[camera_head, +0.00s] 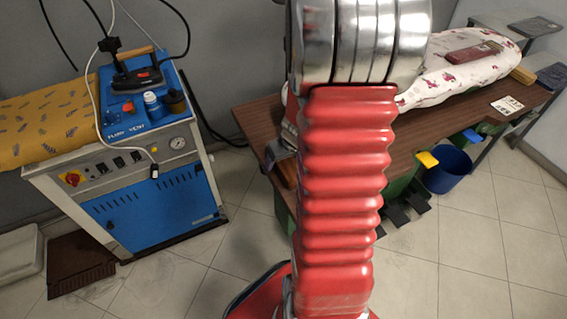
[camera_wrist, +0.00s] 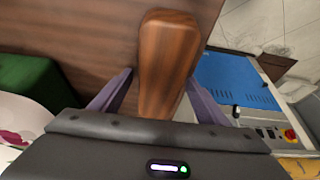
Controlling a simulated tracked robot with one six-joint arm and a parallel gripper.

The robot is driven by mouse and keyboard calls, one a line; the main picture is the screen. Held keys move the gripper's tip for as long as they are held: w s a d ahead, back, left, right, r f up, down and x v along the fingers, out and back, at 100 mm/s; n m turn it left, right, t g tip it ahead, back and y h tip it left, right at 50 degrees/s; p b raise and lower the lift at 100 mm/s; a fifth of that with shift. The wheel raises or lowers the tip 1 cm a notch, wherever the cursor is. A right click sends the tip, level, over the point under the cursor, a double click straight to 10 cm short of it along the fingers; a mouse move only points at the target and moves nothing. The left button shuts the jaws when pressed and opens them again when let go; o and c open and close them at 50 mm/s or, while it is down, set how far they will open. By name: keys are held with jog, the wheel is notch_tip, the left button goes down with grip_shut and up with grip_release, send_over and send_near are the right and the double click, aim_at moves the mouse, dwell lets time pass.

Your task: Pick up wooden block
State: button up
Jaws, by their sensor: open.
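The wooden block (camera_wrist: 167,48), brown with a striped grain and rounded corners, lies on the dark brown wooden table (camera_wrist: 70,28) in the wrist view, near the table's edge. My gripper (camera_wrist: 160,84) is open, with one purple-grey finger on each side of the block's near part. A narrow gap shows at the left finger; the right finger is very close to the block, and I cannot tell whether it touches.
A blue and white steam machine (camera_head: 150,205) stands left of the table, with an iron (camera_head: 137,76) and bottles on top. A padded floral board (camera_head: 440,82) lies along the table's back. A blue bucket (camera_head: 447,172) stands on the floor at right. Tiled floor is clear in front.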

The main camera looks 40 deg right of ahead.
jog(key=shift+c, duration=0.5)
jog(key=c, duration=1.3)
jog(key=shift+o, duration=0.2)
jog(key=shift+r, duration=0.15)
notch_tip(320, 180, up, 10)
jog(key=shift+f, duration=0.1)
